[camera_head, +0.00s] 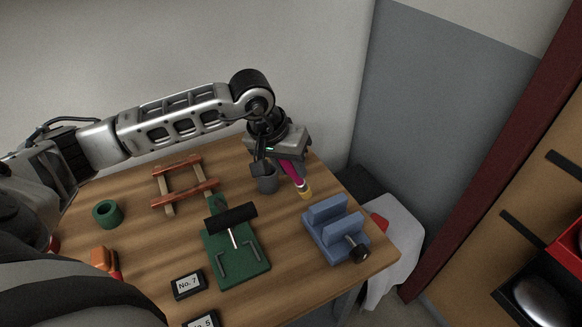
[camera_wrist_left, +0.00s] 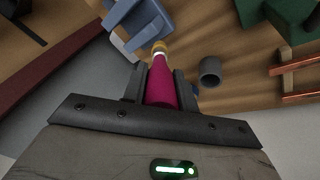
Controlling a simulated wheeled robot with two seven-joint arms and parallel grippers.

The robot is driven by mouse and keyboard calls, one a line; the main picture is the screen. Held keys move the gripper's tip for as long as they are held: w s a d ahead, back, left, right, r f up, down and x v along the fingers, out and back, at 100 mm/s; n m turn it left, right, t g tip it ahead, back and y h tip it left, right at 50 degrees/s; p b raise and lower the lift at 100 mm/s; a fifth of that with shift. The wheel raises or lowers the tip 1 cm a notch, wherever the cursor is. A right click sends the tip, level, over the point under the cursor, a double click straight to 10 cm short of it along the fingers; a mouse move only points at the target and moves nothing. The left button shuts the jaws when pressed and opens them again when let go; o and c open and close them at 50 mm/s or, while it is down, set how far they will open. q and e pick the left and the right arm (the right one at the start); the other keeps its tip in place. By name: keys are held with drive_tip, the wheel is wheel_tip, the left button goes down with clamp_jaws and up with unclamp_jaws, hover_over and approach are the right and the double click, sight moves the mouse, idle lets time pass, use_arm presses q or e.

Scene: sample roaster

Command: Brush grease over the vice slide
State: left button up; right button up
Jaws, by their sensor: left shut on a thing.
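My left gripper (camera_head: 283,163) is shut on a brush with a magenta handle (camera_head: 293,174) and a yellowish tip (camera_head: 305,193). The brush points down and is held at the back right of the table. In the left wrist view the brush handle (camera_wrist_left: 161,88) lies between the two fingers. The blue vice (camera_head: 335,229), with a slot between its jaws and a dark screw knob, stands on the table's right part, nearer than the brush. It shows also in the left wrist view (camera_wrist_left: 138,22). My right gripper is out of view.
A grey cup (camera_head: 267,184) stands just left of the brush. A green fixture (camera_head: 237,262) with a black roller stands mid-table. A wooden rack (camera_head: 184,198), a green ring (camera_head: 107,213), an orange-handled item (camera_head: 104,259) and number plates (camera_head: 187,285) lie left and front.

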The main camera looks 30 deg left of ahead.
use_arm(q)
wheel_tip(320, 180, down, 6)
drive_tip(key=shift+r+b, duration=0.15)
drive_tip(key=shift+b, duration=0.95)
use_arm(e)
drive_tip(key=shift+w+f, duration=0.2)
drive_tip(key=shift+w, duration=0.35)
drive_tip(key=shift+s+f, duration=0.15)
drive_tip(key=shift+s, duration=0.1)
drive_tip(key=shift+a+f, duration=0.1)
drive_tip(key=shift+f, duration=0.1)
